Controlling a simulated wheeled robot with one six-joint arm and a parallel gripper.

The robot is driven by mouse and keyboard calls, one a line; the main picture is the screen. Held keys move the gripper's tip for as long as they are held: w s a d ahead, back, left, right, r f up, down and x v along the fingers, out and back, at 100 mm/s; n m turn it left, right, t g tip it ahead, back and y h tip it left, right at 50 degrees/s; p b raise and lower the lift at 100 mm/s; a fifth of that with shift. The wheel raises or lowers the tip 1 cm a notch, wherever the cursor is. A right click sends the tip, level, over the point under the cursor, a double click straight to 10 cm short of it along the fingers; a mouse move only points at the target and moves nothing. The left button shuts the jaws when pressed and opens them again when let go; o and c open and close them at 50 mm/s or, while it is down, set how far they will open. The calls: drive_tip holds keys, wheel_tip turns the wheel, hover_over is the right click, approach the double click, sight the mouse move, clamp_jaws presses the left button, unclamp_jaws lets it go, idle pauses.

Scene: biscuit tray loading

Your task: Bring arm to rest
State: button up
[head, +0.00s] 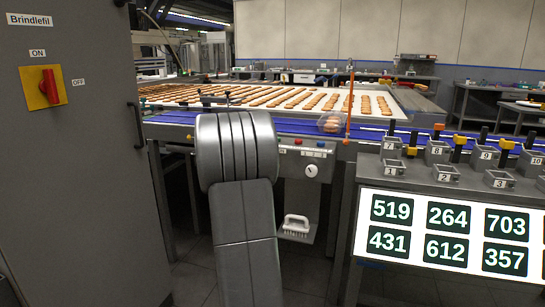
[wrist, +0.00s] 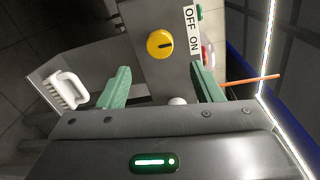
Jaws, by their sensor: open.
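My gripper (wrist: 160,72) shows in the wrist view with its two green fingers wide apart and nothing between them. Beyond the fingers is a grey control panel (wrist: 146,14) with a yellow knob (wrist: 160,44) beside an OFF/ON label (wrist: 192,30). The fingers appear apart from the knob, though the exact distance is unclear. In the head view my grey arm stands up in front of the conveyor, and my gripper is hidden behind it. Part of the control panel (head: 305,161) shows right of my arm.
A white brush (head: 296,224) sits on a low holder by the panel. A grey cabinet (head: 75,160) is at left, a numbered console (head: 450,195) at right.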

drive_tip(key=v, duration=0.5)
drive_tip(key=w+d+n+h+p, duration=0.1)
drive_tip(key=w+d+n+p, duration=0.2)
drive_tip(key=w+n+p, duration=0.9)
drive_tip(key=n+p, duration=0.5)
drive_tip(key=p, duration=0.1)
drive_tip(key=shift+w+d+f, duration=0.25)
drive_tip(key=shift+w+d, duration=0.1)
drive_tip(key=shift+w, duration=0.05)
idle(0.7)
